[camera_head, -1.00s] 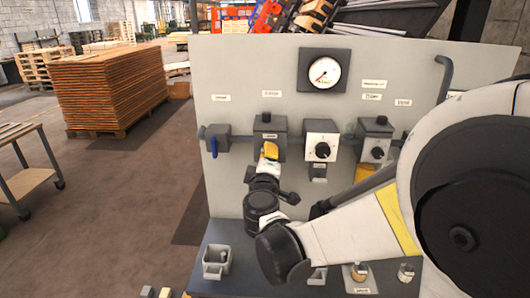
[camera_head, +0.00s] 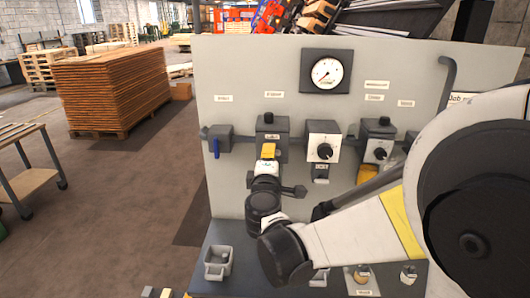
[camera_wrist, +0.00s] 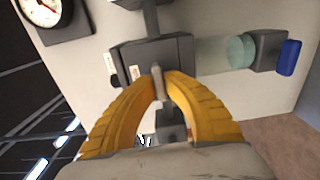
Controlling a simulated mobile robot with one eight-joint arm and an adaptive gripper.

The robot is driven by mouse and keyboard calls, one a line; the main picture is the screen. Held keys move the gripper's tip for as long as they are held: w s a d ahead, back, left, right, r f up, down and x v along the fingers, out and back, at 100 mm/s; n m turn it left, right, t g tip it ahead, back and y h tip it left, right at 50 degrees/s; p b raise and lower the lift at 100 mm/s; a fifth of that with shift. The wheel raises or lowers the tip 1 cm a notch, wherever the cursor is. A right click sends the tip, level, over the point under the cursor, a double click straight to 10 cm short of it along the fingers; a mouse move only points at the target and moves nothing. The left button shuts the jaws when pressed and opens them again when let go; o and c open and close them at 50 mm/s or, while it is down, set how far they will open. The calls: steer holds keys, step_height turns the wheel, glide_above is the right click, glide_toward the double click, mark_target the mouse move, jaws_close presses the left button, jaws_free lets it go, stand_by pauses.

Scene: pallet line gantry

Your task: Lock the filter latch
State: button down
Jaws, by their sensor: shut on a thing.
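The filter unit is a dark grey box (camera_head: 271,132) on the panel, under a small white label, in the head view; the box (camera_wrist: 180,55) fills the upper middle of the wrist view. A small light-grey upright lever (camera_wrist: 156,82), apparently the latch, stands out from its face. My gripper (camera_head: 268,150) is at the lower front of the box, with yellow fingers. In the wrist view my gripper (camera_wrist: 162,80) has its fingertips closed around the lever. The fingers partly hide the lever, and in the head view it cannot be made out.
A pressure gauge (camera_head: 326,71) is above. A grey cup (camera_head: 218,262) stands on the lower shelf. My arm covers the lower right.

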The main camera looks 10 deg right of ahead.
steer(key=c, duration=1.5)
jaws_free()
steer(key=shift+o, duration=0.2)
steer(key=v, duration=1.2)
